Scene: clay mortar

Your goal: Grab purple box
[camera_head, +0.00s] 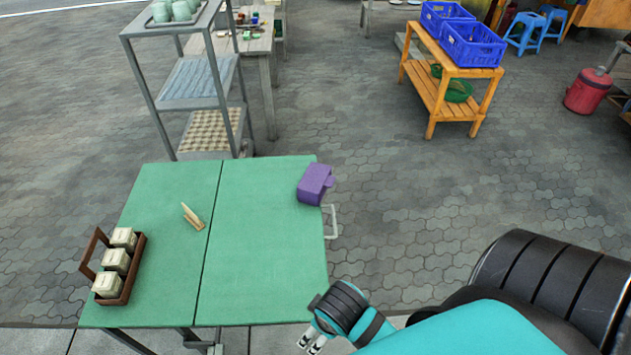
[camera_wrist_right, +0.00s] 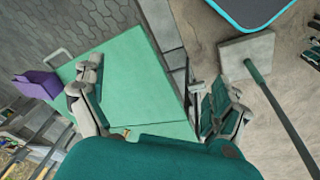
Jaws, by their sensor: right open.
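The purple box (camera_head: 314,184) sits at the far right corner of the green table (camera_head: 262,262), beside the metal handle on the table's right edge. It also shows in the right wrist view (camera_wrist_right: 38,85) at the left, beyond one finger. My right gripper (camera_head: 312,343) is near the table's front right corner, nearer to me than the box and well apart from it. In the right wrist view my right gripper (camera_wrist_right: 158,108) is open with its fingers wide apart and nothing between them. My left gripper is in neither view.
A brown wooden carrier (camera_head: 121,281) with white containers stands at the table's left. A grey shelf rack (camera_head: 186,84) is behind the table. Paved floor (camera_head: 410,215) to the right is open.

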